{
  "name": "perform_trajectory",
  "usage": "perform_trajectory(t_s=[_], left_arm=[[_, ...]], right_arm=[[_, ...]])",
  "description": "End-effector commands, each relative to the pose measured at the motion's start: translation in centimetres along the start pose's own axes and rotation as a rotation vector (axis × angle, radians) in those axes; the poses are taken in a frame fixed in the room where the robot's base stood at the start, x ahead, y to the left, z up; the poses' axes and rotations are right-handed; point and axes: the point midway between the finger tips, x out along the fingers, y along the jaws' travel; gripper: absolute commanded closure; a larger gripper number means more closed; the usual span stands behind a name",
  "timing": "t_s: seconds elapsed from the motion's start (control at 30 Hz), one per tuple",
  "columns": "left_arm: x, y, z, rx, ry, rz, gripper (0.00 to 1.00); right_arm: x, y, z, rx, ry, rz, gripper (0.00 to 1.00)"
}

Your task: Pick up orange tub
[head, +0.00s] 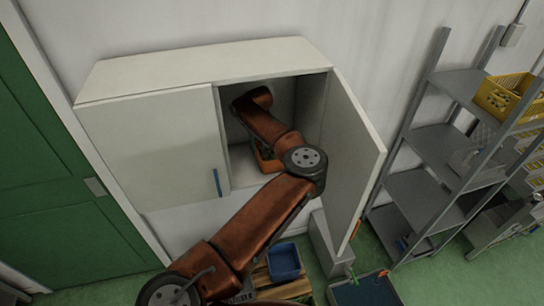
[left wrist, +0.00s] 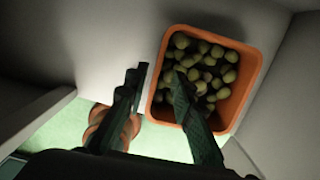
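The orange tub (left wrist: 241,97) holds many green olives and stands inside the cabinet in the left wrist view. In the head view only a small orange part of the tub (head: 267,161) shows behind my arm. My left gripper (left wrist: 160,75) is open at the tub's left side. One dark finger is outside the left wall and the other is over the olives inside the rim. Whether either finger touches the tub, I cannot tell. My left gripper is hidden by the arm and cabinet in the head view. My right gripper is in neither view.
The white wall cabinet (head: 150,150) has its left door shut and its right door (head: 350,150) swung open beside my arm. Its side walls are close. A grey shelf rack (head: 415,195) with a yellow crate (head: 497,97) stands right. A blue bin (head: 284,262) is below.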

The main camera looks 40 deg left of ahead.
Motion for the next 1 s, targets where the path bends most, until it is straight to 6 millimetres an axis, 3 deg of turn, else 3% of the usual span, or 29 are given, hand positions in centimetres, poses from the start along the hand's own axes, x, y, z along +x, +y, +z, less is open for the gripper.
perform_trajectory(t_s=[0.1, 0.3, 0.53, 0.87, 1.0], left_arm=[[1.3, 0.3, -0.3, -0.001, 0.004, 0.003, 0.77], [3.5, 0.2, -0.2, 0.000, 0.001, 0.003, 0.77], [3.8, 0.2, -0.3, 0.000, 0.001, 0.003, 0.77], [3.7, 0.2, -0.2, 0.000, 0.000, 0.003, 0.99], [3.7, 0.2, -0.2, 0.000, 0.000, 0.003, 1.00]], right_arm=[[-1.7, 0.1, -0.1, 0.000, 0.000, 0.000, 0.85], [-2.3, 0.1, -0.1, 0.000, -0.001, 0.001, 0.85], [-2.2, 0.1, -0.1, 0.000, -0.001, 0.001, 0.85], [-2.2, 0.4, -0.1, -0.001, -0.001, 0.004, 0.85], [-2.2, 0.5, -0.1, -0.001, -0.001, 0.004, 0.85]])
